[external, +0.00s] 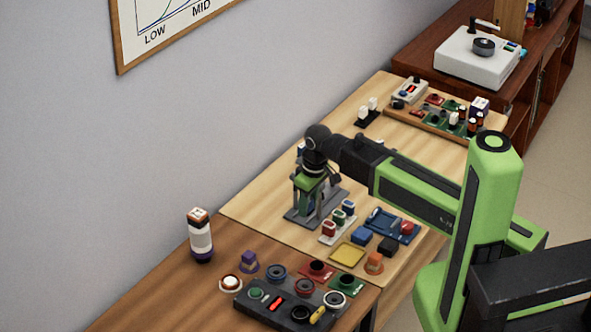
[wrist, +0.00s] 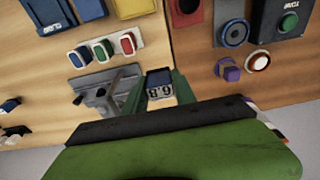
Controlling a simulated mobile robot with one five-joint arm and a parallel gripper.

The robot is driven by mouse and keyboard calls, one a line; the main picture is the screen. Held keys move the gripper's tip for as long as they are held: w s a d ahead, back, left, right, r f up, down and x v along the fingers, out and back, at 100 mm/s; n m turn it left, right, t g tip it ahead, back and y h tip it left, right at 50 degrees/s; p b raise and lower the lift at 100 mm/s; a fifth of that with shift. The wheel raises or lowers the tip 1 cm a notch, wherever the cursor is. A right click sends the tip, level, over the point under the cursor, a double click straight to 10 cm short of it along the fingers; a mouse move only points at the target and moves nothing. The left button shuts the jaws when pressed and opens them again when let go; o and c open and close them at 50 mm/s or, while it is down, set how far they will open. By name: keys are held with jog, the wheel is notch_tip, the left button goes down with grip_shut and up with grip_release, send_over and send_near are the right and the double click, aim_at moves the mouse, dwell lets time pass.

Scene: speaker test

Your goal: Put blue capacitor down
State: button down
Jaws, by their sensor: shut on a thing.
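My gripper (wrist: 158,92) is shut on the blue capacitor (wrist: 159,78), a small dark blue block with a pale label, seen between the two green fingers in the wrist view. In the external view my gripper (external: 313,203) points down over a grey metal fixture (external: 293,217), and the capacitor cannot be made out there. The fixture also shows in the wrist view (wrist: 92,88), just left of the fingers. I cannot tell whether the capacitor touches anything below it.
A white rack (external: 327,240) with red, green and blue parts stands close by, beside a yellow tray (external: 348,255) and a blue tray (external: 380,216). A dark button box (external: 290,311) and a tall bottle (external: 200,236) are on the darker table. Bare light wood lies behind the fixture.

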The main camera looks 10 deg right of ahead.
jog(key=shift+s+d, duration=0.2)
jog(key=shift+s, duration=0.15)
jog(key=b, duration=0.7)
send_near(270, 257)
jog(key=shift+w+d+f, duration=0.15)
jog(key=shift+w+f, duration=0.3)
jog(key=shift+f, duration=0.05)
jog(key=shift+s+a, duration=0.15)
jog(key=shift+a, duration=0.25)
notch_tip(270, 257, down, 4)
jog(key=b, duration=0.4)
jog(key=shift+f, duration=0.2)
jog(key=shift+d+r, duration=0.1)
jog(key=shift+r, duration=0.1)
jog(key=shift+f, duration=0.1)
jog(key=c, duration=1)
grip_release()
